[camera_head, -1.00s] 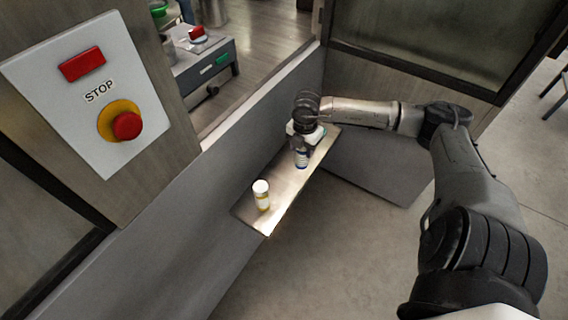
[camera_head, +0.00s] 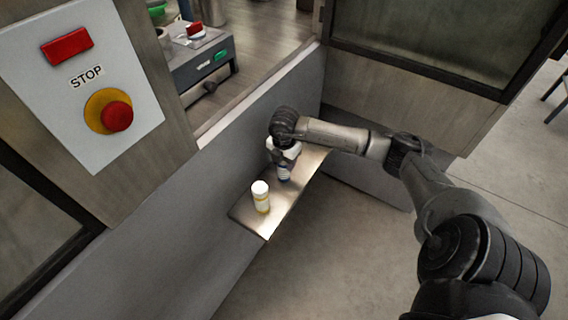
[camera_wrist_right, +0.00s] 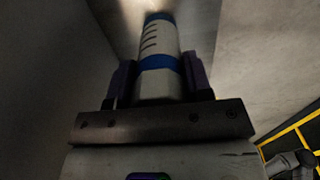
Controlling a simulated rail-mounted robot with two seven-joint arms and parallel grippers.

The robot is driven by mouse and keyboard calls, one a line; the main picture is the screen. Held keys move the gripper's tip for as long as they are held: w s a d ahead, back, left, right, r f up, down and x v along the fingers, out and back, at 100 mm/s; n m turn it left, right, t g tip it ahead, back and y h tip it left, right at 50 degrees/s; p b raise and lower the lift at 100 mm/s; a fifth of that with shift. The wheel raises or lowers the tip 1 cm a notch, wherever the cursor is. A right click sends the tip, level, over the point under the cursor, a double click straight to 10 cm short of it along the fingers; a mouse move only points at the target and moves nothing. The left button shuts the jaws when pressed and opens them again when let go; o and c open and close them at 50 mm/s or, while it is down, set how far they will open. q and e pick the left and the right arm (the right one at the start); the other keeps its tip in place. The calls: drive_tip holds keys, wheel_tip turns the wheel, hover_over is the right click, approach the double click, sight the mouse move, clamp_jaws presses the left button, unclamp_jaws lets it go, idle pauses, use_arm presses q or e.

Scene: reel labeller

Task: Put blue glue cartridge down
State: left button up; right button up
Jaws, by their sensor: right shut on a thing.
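The blue glue cartridge (camera_head: 284,174) is a white cylinder with blue bands. It is upright at or just above the metal shelf (camera_head: 308,170); I cannot tell whether it touches. My right gripper (camera_head: 285,160) is shut on it from above. In the right wrist view the cartridge (camera_wrist_right: 159,62) sits between the two dark fingers of the right gripper (camera_wrist_right: 158,82). My left gripper is not in view.
A white-capped bottle with a yellow band (camera_head: 261,197) stands on the shelf's near end, close to the cartridge. A grey wall (camera_head: 200,200) borders the shelf on the left. A STOP panel (camera_head: 85,75) is at upper left. The shelf's far end is clear.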

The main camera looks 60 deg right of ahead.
drive_tip(key=shift+f, duration=0.15)
drive_tip(key=shift+f, duration=0.15)
drive_tip(key=o, duration=1)
